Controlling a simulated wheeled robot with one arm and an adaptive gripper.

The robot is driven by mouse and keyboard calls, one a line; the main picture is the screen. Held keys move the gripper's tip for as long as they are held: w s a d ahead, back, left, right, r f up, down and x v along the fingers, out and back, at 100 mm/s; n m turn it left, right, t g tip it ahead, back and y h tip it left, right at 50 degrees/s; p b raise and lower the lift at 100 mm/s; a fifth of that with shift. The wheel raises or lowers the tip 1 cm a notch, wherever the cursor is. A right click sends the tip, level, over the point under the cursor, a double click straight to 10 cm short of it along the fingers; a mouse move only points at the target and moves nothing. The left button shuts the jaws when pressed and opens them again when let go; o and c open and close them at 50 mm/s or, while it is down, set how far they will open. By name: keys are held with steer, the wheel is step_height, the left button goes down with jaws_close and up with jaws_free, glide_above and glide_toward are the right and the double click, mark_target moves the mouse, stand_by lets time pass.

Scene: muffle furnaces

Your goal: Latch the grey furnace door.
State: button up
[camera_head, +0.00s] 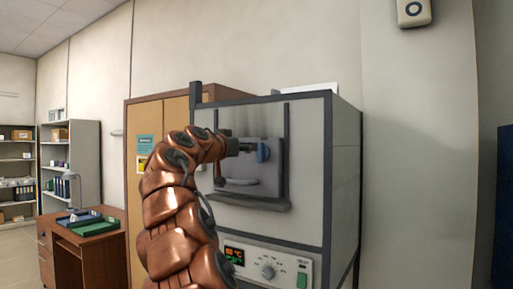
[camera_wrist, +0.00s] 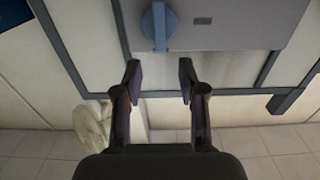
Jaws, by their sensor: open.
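The grey furnace (camera_head: 345,170) stands ahead, with its grey door (camera_head: 271,182) on the front between dark upright rails. In the wrist view the blue knob (camera_wrist: 158,24) has a raised bar pointing down the picture, on the grey door panel (camera_wrist: 225,28). My gripper (camera_wrist: 160,78) is open and empty there, its fingers apart below the knob in the picture, with nothing between them. Whether the door sits fully closed cannot be told.
A control panel (camera_head: 268,270) with display, dial and green switch is under the door. A dark ledge (camera_head: 250,202) juts out below the door. A wooden cabinet (camera_head: 140,170) stands behind left, and a desk with trays (camera_head: 98,228) is farther left.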

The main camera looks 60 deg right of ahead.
mark_target(259, 146)
steer(key=d+p, duration=0.2)
steer(key=d, duration=0.4)
steer(key=shift+w+d+r, duration=0.1)
steer(key=shift+w, duration=0.05)
steer(key=shift+d+p, duration=0.3)
steer(key=shift+d, duration=0.2)
jaws_close()
